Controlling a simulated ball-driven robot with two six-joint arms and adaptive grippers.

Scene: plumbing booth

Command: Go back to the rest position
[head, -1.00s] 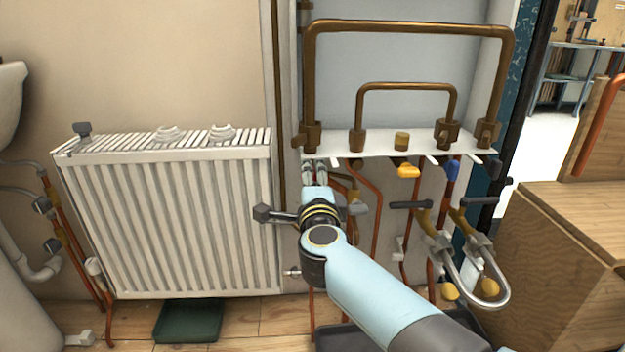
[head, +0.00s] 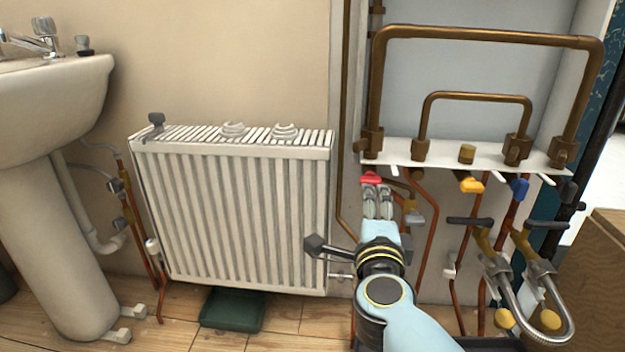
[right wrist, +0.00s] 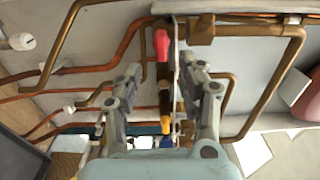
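My right gripper (head: 377,188) is in front of the pipe board in the head view, just below a red valve handle (head: 370,178). In the right wrist view the gripper (right wrist: 160,72) has its two fingers spread wide with nothing held. The red handle (right wrist: 161,45) shows between and beyond the fingertips, apart from them as far as I can tell. My left gripper is in neither view.
A white radiator (head: 235,210) stands left of the arm, and a pedestal sink (head: 60,110) is further left. A green tray (head: 232,309) lies on the floor.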

